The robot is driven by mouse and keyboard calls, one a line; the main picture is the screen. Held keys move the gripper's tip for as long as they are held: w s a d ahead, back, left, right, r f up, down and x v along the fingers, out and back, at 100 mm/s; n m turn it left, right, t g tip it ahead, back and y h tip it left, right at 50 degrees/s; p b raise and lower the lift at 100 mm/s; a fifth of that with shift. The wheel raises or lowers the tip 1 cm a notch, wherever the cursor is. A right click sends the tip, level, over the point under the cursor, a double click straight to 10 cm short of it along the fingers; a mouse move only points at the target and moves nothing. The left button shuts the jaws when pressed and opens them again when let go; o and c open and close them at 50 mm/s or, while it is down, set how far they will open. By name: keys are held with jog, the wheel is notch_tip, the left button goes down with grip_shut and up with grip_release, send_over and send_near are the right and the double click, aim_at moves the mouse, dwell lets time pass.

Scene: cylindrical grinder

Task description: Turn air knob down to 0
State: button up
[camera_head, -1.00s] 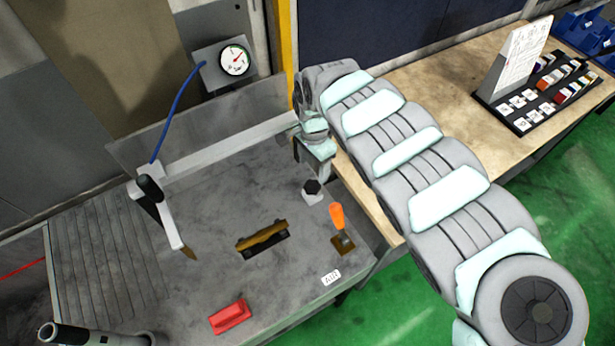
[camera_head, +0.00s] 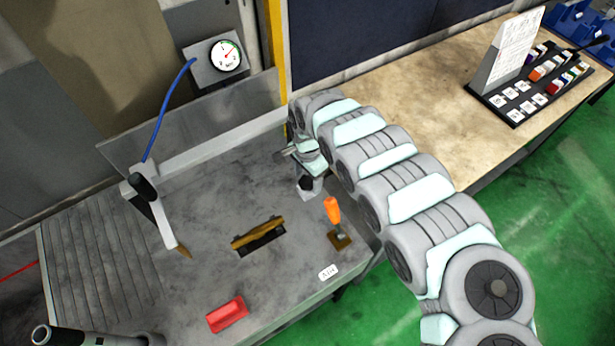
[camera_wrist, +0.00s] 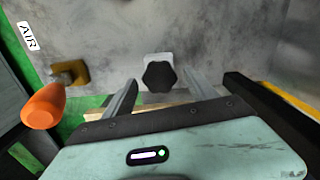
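A black lobed knob (camera_head: 306,183) stands on a small light grey base on the machine top. It also shows in the wrist view (camera_wrist: 159,76), beyond the fingertips and framed between them. My gripper (camera_wrist: 162,84) is open and empty, its two fingers spread on either side of the knob's outline. In the head view my gripper (camera_head: 304,160) is right behind and above the knob; I cannot tell if it touches. A round gauge (camera_head: 226,55) with a blue hose has its needle pointing up and right. A white "AIR" label (camera_head: 328,272) lies near the front edge.
An orange-handled lever (camera_head: 333,212) stands beside the knob, towards the front. A brown-and-black part (camera_head: 258,235) and a red block (camera_head: 227,314) lie on the machine top. A wooden bench (camera_head: 420,110) holds a black tray (camera_head: 525,95) at right.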

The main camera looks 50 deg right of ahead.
jog(key=c, duration=1.4)
jog(key=shift+o, duration=0.2)
